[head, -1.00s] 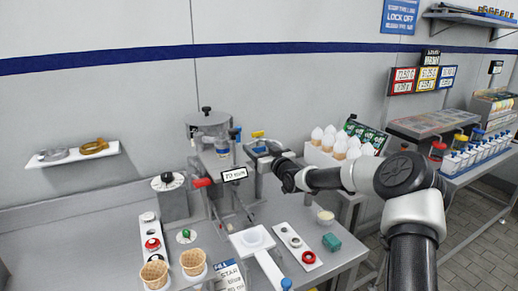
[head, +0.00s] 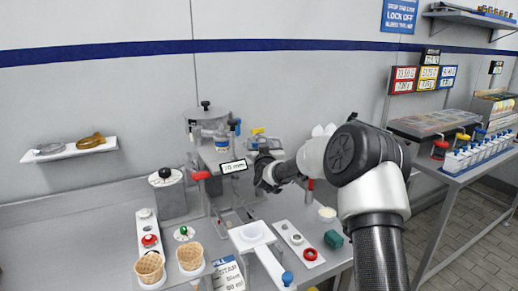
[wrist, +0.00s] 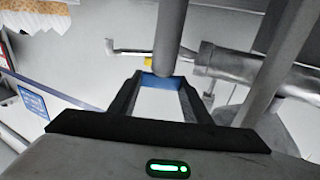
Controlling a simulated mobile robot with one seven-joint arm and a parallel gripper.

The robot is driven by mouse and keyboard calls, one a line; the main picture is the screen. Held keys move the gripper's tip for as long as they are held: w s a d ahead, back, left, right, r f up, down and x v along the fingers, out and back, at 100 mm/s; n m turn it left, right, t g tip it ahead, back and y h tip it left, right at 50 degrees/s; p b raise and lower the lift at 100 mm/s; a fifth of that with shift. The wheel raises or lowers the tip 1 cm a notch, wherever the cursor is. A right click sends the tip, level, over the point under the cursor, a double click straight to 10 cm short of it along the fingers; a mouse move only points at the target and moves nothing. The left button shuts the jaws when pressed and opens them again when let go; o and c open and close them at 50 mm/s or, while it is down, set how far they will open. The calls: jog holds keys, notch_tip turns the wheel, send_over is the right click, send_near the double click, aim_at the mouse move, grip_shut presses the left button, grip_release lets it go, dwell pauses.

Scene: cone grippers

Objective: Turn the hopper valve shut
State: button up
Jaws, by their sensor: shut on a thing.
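The dispenser with the grey hopper (head: 207,117) stands against the back wall in the head view. My gripper (head: 258,157) is at its right side, beside the display and below a yellow part (head: 258,131). In the wrist view my gripper (wrist: 160,84) has its fingers around a blue piece (wrist: 160,79), which looks like the valve handle, at the end of a grey rod (wrist: 168,35). The jaws are shut on it. In the head view, my gripper and arm mostly hide the grasped part, so the valve's angle is unclear.
A red handle (head: 201,175) sits at the dispenser's left. Waffle cones (head: 191,257) stand in front. My arm covers most of the white cones.

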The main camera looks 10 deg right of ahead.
jog(key=shift+a+m+h, duration=0.1)
jog(key=shift+m+h, duration=0.2)
jog(key=shift+h, duration=0.2)
jog(key=o, duration=1)
jog(key=shift+o, duration=0.2)
jog(key=s+a, duration=0.1)
jog(key=s, duration=1.6)
jog(key=shift+s+a, duration=0.15)
jog(key=shift+s, duration=0.05)
